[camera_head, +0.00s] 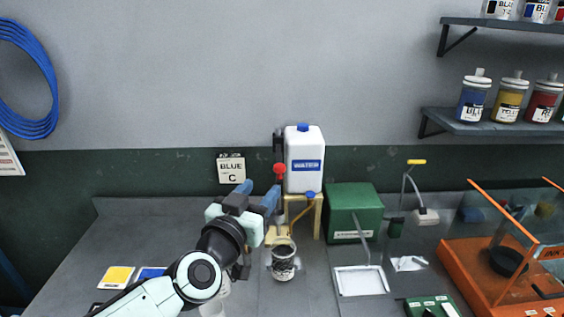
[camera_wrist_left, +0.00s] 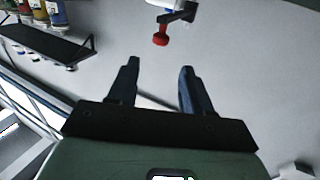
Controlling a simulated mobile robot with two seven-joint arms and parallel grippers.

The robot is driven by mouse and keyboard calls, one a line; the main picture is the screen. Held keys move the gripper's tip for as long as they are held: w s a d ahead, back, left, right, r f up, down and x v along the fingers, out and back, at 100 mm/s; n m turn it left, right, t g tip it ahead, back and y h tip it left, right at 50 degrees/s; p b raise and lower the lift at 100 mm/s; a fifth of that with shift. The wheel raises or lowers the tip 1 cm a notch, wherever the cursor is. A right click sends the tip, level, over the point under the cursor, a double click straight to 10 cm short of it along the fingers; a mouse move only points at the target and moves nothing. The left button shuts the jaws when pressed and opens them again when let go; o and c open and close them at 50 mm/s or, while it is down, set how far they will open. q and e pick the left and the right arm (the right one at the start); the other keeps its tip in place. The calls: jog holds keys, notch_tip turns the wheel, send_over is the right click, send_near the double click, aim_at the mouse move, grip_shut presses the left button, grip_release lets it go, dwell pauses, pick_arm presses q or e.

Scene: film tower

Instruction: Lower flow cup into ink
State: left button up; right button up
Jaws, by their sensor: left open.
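My left gripper (camera_head: 259,192) is raised above the bench, open, with nothing between its fingers. Its two dark blue fingers also show in the left wrist view (camera_wrist_left: 159,68), apart and empty. A round container with a dark inside and a printed label (camera_head: 284,264), possibly the ink pot, stands on the bench just right of my left wrist. I cannot pick out the flow cup for certain. A pale, clear vessel (camera_head: 215,303) is partly hidden behind my left arm. My right gripper is not in view.
A white water tank (camera_head: 304,160) stands on a yellow stand (camera_head: 318,216), with a red knob (camera_head: 279,169) close beyond my left fingers. A green box (camera_head: 354,211), white tray (camera_head: 361,281) and orange-framed unit (camera_head: 467,262) stand to the right.

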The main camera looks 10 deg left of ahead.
aim_at(277, 169)
pick_arm(q)
jog(key=w, duration=0.3)
jog(key=w+d+p, duration=0.1)
jog(key=w, duration=0.7)
jog(key=shift+w+d+p, duration=0.15)
jog(key=shift+w+p, duration=0.1)
jog(key=shift+p, duration=0.15)
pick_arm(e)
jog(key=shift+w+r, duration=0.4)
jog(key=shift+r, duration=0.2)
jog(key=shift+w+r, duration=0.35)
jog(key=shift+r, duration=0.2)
pick_arm(q)
jog(key=shift+s, duration=0.1)
grip_shut()
